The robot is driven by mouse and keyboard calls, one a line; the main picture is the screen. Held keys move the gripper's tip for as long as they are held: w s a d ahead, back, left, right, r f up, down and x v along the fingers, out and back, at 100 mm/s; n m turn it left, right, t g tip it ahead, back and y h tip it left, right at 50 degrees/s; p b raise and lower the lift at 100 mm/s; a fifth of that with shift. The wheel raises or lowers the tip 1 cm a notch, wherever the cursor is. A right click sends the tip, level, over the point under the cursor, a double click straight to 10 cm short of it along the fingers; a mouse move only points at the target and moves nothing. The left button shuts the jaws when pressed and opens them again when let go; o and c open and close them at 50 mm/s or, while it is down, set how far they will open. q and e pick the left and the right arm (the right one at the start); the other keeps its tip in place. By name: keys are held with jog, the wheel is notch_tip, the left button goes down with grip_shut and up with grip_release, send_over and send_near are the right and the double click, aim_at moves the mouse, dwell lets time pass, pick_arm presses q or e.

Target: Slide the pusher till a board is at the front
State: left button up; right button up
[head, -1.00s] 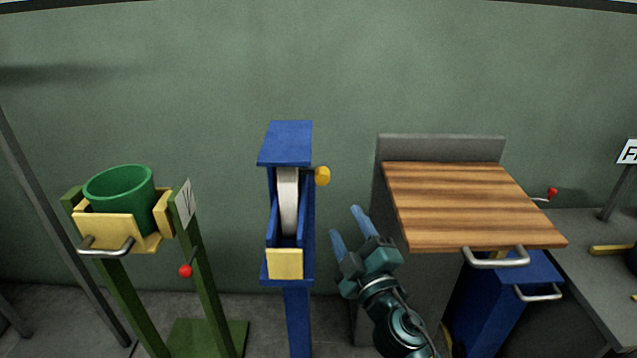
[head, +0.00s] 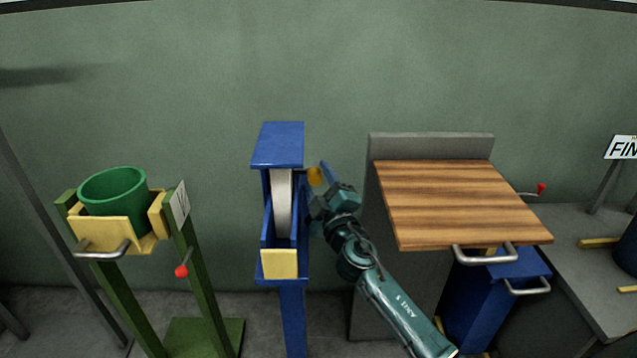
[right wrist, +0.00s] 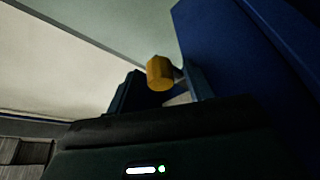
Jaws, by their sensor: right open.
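The blue stand (head: 292,310) holds a narrow blue channel with a roof. White board edges (head: 282,205) stand upright inside it. A yellow block (head: 279,264) closes its front end. A yellow knob (head: 314,177), seemingly the pusher's handle, sticks out on the channel's right side near the back. My right gripper (head: 318,188) is open at this knob. In the right wrist view the knob (right wrist: 160,72) shows between the two spread fingers, with no clear contact. My left gripper is not in view.
A green stand with a green bucket (head: 112,192) is at the left. A wood-topped cabinet (head: 455,205) with a metal handle stands close right of my right arm. A grey bench (head: 570,250) is farther right. The wall (head: 400,70) is behind.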

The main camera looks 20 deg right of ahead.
jog(key=shift+c, duration=0.5)
